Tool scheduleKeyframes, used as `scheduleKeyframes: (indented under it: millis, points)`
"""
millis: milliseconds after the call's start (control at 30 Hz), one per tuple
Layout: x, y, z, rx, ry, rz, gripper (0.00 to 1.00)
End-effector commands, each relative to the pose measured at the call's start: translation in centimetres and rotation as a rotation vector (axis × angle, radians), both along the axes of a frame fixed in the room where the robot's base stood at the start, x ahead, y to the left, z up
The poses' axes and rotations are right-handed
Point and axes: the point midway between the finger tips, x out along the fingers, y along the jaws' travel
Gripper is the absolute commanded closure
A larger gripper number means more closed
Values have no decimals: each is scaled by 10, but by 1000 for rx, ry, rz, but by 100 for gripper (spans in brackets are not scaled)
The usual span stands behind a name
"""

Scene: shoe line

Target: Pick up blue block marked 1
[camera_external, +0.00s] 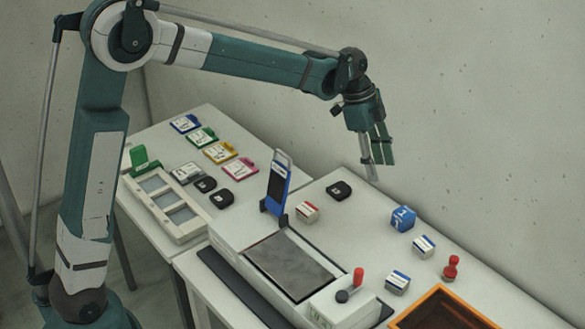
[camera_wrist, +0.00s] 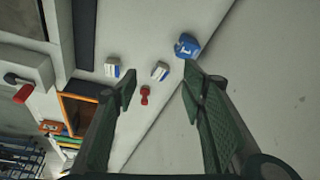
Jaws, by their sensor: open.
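The blue block marked 1 (camera_external: 402,218) sits on the white table at the right, near the wall-side edge. It also shows in the wrist view (camera_wrist: 187,46), at the top, beyond my fingertips and near the table edge. My gripper (camera_external: 377,160) is raised above the table, up and to the left of the block in the external view. In the wrist view my gripper (camera_wrist: 160,88) has its two fingers spread wide with nothing between them. The block is apart from both fingers.
Two white-and-blue blocks (camera_external: 424,246) (camera_external: 397,282) and a red stamp-like piece (camera_external: 451,267) are near the blue block. An orange-rimmed tray (camera_external: 440,290) is at the front right. A blue device (camera_external: 278,185) stands upright at the middle. A black piece (camera_external: 339,190) lies left of the block.

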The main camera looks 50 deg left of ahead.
Motion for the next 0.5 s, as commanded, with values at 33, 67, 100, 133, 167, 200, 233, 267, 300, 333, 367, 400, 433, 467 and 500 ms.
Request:
scheduleKeyframes:
  millis: [33, 67, 100, 133, 167, 200, 233, 267, 300, 333, 367, 400, 433, 467, 500]
  points:
    - [9, -2, -7, -3, 3, -21, 59]
    - [13, -3, -10, -5, 4, -37, 59]
    - [19, -5, -15, -7, 6, -55, 59]
    - [23, -6, -19, -9, 6, -71, 59]
    - [27, -7, -23, -11, 7, -84, 59]
    - [33, -8, -29, -13, 8, -104, 59]
    - [36, -9, -33, -15, 9, -118, 59]
    - [40, -11, -37, -17, 11, -133, 59]
    - [46, -12, -43, -19, 11, -152, 59]
    - [50, -13, -47, -22, 11, -167, 59]
    - [54, -14, -51, -24, 11, -181, 59]
    - [59, -16, -57, -28, 13, -201, 59]
    - [62, -17, -62, -31, 13, -215, 59]
    - [66, -18, -66, -34, 14, -229, 59]
    - [71, -20, -72, -36, 14, -249, 59]
